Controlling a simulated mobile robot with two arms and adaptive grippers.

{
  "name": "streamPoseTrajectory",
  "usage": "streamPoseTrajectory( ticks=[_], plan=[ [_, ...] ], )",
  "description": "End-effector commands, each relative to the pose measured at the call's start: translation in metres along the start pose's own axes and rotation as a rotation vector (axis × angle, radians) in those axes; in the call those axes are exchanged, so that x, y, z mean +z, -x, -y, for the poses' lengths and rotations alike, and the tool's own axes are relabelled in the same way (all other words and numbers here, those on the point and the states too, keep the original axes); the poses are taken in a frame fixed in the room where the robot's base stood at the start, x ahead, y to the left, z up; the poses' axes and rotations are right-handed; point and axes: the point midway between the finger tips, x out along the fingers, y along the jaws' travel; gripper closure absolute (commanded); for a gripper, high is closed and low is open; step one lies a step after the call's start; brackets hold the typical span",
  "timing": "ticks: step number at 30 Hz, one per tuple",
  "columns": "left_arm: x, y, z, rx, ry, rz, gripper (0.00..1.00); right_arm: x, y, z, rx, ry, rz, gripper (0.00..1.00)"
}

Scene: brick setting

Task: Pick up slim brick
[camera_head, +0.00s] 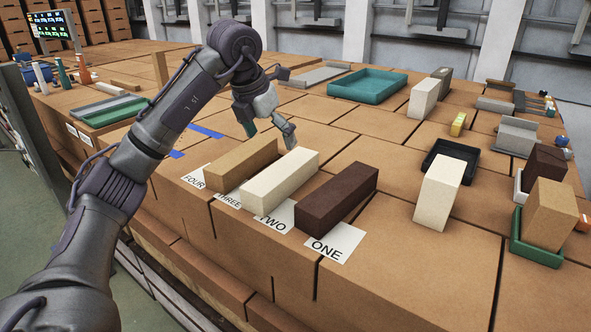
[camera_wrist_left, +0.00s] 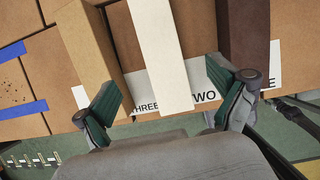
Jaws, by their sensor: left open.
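Three long slim bricks lie side by side near the front of the table: a tan brick (camera_head: 242,162) by the FOUR label, a cream brick (camera_head: 280,180) by THREE and TWO, and a dark brown brick (camera_head: 337,198) by ONE. The pictures do not show which one the task names. My left gripper (camera_head: 268,133) is open and empty, with its fingers pointing down near the far ends of the tan and cream bricks. In the left wrist view the cream brick (camera_wrist_left: 160,50) runs between the open fingers (camera_wrist_left: 168,92), the tan brick (camera_wrist_left: 88,45) left, the dark brick (camera_wrist_left: 243,35) right.
An upright cream block (camera_head: 438,192) stands in front of a black tray (camera_head: 478,157). A tan block (camera_head: 550,213) stands in a green tray (camera_head: 530,252) at right. A teal tray (camera_head: 368,87) lies at the back.

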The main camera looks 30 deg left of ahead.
Motion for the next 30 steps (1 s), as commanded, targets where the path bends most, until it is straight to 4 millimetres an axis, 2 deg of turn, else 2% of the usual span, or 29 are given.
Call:
streamPoseTrajectory(
  ticks=[4,9,13,17,20,24,30],
  plan=[
    [-0.001,-0.018,-0.001,0.003,0.002,-0.008,0.04,0.005,0.003,0.002,-0.002,-0.001,0.007,0.6],
    [-0.001,-0.053,-0.001,0.002,0.0,-0.009,0.04,0.03,0.009,0.007,-0.008,-0.001,0.044,0.6],
    [-0.001,-0.073,0.0,0.001,0.0,-0.006,0.04,0.039,0.012,0.008,-0.01,-0.002,0.059,0.6],
    [0.0,-0.084,0.0,0.002,0.0,-0.004,0.04,0.035,0.013,0.007,-0.009,-0.002,0.052,0.6],
    [0.0,-0.089,0.0,0.002,0.0,-0.005,0.04,0.024,0.015,0.005,-0.007,-0.002,0.038,0.6],
    [0.002,-0.109,0.001,0.001,0.0,-0.007,0.04,0.011,0.026,0.004,-0.005,-0.002,0.018,0.6],
    [0.002,-0.133,0.001,0.001,0.001,-0.003,0.04,0.013,0.03,0.004,-0.005,-0.002,0.021,0.6]
  ],
)
